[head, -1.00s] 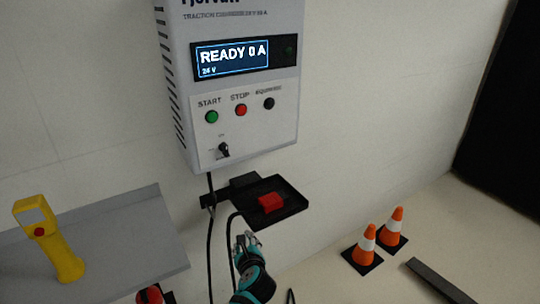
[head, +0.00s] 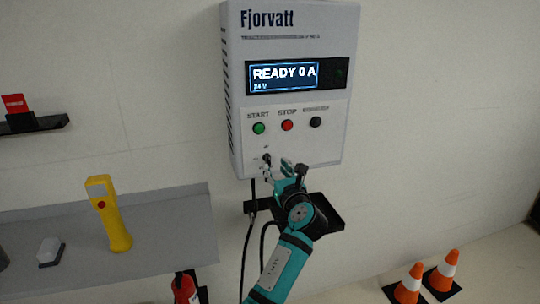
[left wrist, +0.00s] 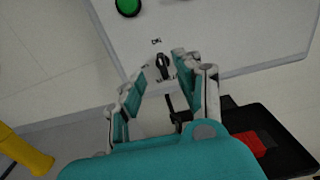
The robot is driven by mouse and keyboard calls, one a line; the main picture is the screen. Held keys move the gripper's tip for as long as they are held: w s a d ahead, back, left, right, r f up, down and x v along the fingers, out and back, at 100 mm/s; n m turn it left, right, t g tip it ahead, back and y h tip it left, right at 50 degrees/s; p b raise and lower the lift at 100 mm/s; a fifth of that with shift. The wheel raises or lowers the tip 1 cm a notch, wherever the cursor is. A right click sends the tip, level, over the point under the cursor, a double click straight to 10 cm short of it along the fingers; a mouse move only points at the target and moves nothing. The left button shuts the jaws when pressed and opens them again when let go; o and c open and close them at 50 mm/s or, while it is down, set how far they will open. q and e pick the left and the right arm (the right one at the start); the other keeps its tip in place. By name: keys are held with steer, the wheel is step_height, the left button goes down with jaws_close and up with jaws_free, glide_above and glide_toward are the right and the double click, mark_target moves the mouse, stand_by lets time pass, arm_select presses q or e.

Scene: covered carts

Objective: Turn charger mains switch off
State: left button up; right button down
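The charger (head: 290,85) is a pale wall box with a lit display (head: 284,76) reading "READY 0 A". Its small black mains switch (head: 266,158) sits low on the front panel, below the green START button (head: 259,128). The switch also shows in the left wrist view (left wrist: 163,66), its handle roughly upright below a small label that looks like "ON". My left gripper (head: 277,167) is open at the panel's lower edge. In the left wrist view its fingers (left wrist: 162,78) stand apart on either side of the switch; I cannot tell whether they touch it. My right gripper is not in view.
A black tray (head: 335,219) is below the charger; a red block (left wrist: 250,143) lies in it. Cables (head: 247,250) hang beside it. A grey shelf (head: 165,225) with a yellow handheld device (head: 110,215) is at left. Orange cones (head: 442,272) stand at lower right.

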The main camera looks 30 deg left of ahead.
mark_target(269, 157)
arm_select(q)
steer(key=x, duration=0.7)
steer(key=shift+w+a+p, duration=0.2)
steer(key=shift+p, duration=0.15)
jaws_close()
